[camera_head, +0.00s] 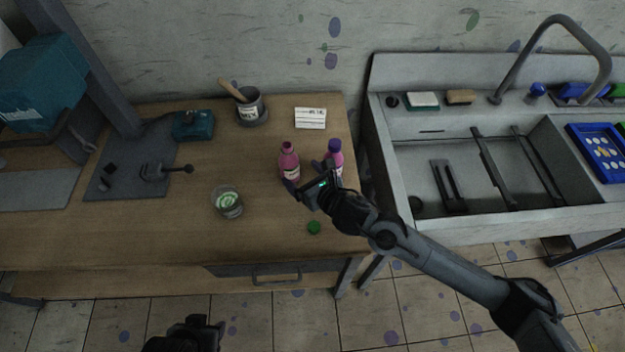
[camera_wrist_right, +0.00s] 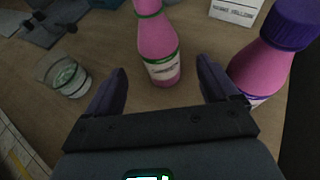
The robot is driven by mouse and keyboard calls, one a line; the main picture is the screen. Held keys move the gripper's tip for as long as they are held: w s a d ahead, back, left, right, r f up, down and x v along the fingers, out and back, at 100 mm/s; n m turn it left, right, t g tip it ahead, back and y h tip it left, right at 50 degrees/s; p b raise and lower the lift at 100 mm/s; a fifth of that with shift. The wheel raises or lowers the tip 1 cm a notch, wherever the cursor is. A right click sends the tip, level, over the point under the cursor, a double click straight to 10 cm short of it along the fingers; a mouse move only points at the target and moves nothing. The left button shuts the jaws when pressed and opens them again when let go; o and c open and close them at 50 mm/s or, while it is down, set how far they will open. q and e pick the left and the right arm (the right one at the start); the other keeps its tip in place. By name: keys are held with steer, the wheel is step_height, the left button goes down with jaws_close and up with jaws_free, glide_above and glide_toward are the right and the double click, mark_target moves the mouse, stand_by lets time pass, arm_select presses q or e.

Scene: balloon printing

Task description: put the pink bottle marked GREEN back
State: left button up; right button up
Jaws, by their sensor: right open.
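Two pink bottles stand upright at the right of the wooden table. The left one (camera_head: 289,162) is uncapped, with a green-edged white label, and shows in the right wrist view (camera_wrist_right: 157,42); I cannot read its label. The right one (camera_head: 334,159) has a purple cap and also shows in the right wrist view (camera_wrist_right: 262,65). My right gripper (camera_head: 304,176) is open, its fingers pointing to either side of the uncapped bottle, which stands just beyond the fingertips. A green cap (camera_head: 314,228) lies near the front edge. My left gripper (camera_head: 195,328) is low in the head view, before the table; its jaws are unclear.
A glass with pale green contents (camera_head: 227,203) stands left of the bottles. A white card (camera_head: 310,118) and a grey pot with a wooden handle (camera_head: 250,106) are behind. A sink (camera_head: 460,170) adjoins at right.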

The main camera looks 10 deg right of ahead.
steer(key=s+m, duration=0.3)
steer(key=m, duration=0.1)
steer(key=s+d+m+h, duration=0.1)
steer(key=s+m, duration=0.3)
steer(key=s+d+m+g, duration=0.1)
steer(key=s+m, duration=0.2)
steer(key=m, duration=0.2)
steer(key=shift+s+f+h, duration=0.2)
steer(key=shift+s+h, duration=0.2)
steer(key=s+d+m, duration=0.1)
steer(key=m, duration=0.2)
steer(key=s+d+f+m+g+h, duration=0.1)
steer(key=s+m, duration=0.1)
steer(key=m, duration=0.1)
steer(key=s+d+f+m, duration=0.1)
steer(key=s+d+m, duration=0.1)
steer(key=m, duration=0.1)
steer(key=shift+s+g+h, duration=0.1)
steer(key=shift+g+h, duration=0.2)
steer(key=shift+g, duration=0.1)
steer(key=s+d+f+m+g+h, duration=0.1)
steer(key=s+d+f+m+g, duration=0.1)
steer(key=s+d+m, duration=0.4)
steer(key=s+d+f+m+g+h, duration=0.2)
steer(key=s+d+m, duration=0.4)
steer(key=s+m, duration=0.4)
steer(key=shift+s+d+f+m+g, duration=0.2)
steer(key=shift+f+m+g, duration=0.45)
steer(key=shift+m, duration=0.25)
